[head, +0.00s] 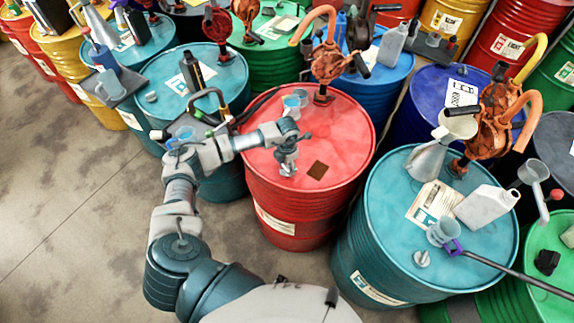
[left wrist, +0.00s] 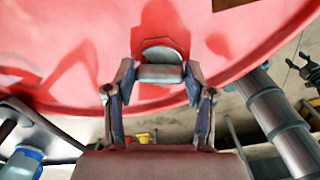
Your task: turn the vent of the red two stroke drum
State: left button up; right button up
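The red drum (head: 330,120) stands in the middle of the head view, with its lid facing up. Its vent (left wrist: 160,56) is a small grey knob with a cross bar on the lid near the front rim; it also shows in the head view (head: 288,170). My left gripper (head: 288,157) points down over the vent. In the left wrist view my left gripper (left wrist: 159,75) has its two fingers apart, one on each side of the vent's bar. A narrow gap seems to show on each side; contact cannot be made out. My right gripper is not recognisable in either view.
A rust-coloured pump (head: 328,62) and clear cups (head: 296,98) stand at the back of the red lid. A brown patch (head: 317,170) lies right of the vent. A teal drum (head: 385,205) with a funnel and jug is close at right. Bare floor (head: 75,190) is at left.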

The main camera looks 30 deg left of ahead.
jog(key=shift+f, duration=0.15)
pick_arm(q)
jog(key=m+b, duration=0.4)
jog(key=shift+f+m, duration=0.2)
jog(key=shift+m, duration=0.2)
jog(key=m+b, duration=0.3)
jog(key=m, duration=0.2)
jog(key=shift+r+b, duration=0.1)
jog(key=shift+b, duration=0.25)
jog(key=shift+s+m, duration=0.1)
jog(key=shift+m, duration=0.4)
jog(key=shift+r+m+b, duration=0.15)
jog(key=shift+m+b, duration=0.2)
jog(key=shift+m, duration=0.05)
pick_arm(e)
notch_tip(320, 180, down, 7)
jog(key=w, duration=0.2)
jog(key=shift+w+a, duration=0.2)
jog(key=shift+a, duration=0.05)
pick_arm(q)
jog(key=o, duration=1.1)
jog(key=shift+o, duration=0.3)
